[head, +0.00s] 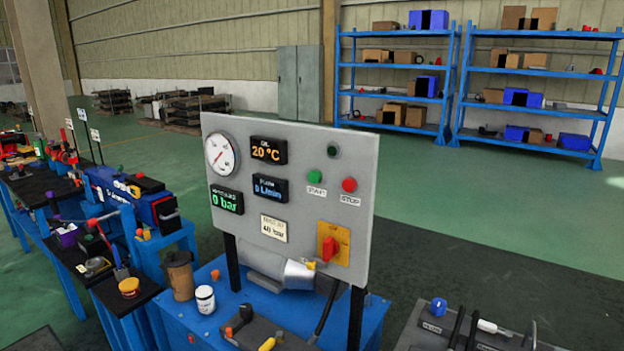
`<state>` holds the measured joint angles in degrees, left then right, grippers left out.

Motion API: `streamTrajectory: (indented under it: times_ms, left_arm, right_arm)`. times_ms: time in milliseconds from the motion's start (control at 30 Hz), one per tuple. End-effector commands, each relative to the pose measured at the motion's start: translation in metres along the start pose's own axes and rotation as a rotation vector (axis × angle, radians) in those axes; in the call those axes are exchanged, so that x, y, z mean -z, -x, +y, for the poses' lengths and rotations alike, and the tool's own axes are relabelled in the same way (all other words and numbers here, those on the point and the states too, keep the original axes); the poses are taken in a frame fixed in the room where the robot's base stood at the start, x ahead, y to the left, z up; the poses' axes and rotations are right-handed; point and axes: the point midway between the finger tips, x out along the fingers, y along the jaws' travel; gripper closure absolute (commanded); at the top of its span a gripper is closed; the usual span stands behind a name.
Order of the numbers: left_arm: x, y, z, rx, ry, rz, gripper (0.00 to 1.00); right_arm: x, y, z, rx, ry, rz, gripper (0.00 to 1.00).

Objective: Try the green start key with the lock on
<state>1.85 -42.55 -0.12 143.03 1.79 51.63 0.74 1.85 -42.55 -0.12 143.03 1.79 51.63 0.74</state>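A grey upright panel (365,160) stands on a blue bench. The round green start key (314,177) is on its right half, beside the red stop key (349,184). A dark round lamp or button (333,151) sits above them and looks unlit. Below is a red rotary handle (329,248) on a yellow plate (343,236); I cannot make out a padlock on it. The gauge (221,155) is at upper left. Displays read 20 °C (268,151), 0 L/min (270,189) and 0 bar (227,200). Neither gripper is in view.
The blue bench (375,318) carries a brown cup (180,276), a white jar (205,299) and a grey block with coloured levers (262,335). A grey lever console (425,325) is at lower right. Cluttered benches stand left. Blue shelves (450,85) stand far back.

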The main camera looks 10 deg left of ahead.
Motion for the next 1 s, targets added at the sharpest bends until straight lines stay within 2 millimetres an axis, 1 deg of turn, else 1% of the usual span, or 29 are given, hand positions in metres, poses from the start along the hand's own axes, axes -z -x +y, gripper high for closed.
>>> streamTrajectory:
  times_ms: [33,200,267,300,1000]
  left_arm:
    - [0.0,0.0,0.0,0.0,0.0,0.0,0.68]
    - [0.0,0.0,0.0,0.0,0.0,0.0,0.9]
    - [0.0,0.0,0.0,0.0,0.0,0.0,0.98]
    - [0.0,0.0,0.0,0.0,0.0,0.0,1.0]
    - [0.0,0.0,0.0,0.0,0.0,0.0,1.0]
  right_arm:
    - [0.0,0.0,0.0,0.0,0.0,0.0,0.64]
    - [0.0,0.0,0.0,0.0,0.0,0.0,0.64]
    - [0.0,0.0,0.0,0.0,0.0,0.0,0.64]
    - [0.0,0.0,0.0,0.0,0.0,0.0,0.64]
    - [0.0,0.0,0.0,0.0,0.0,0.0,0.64]
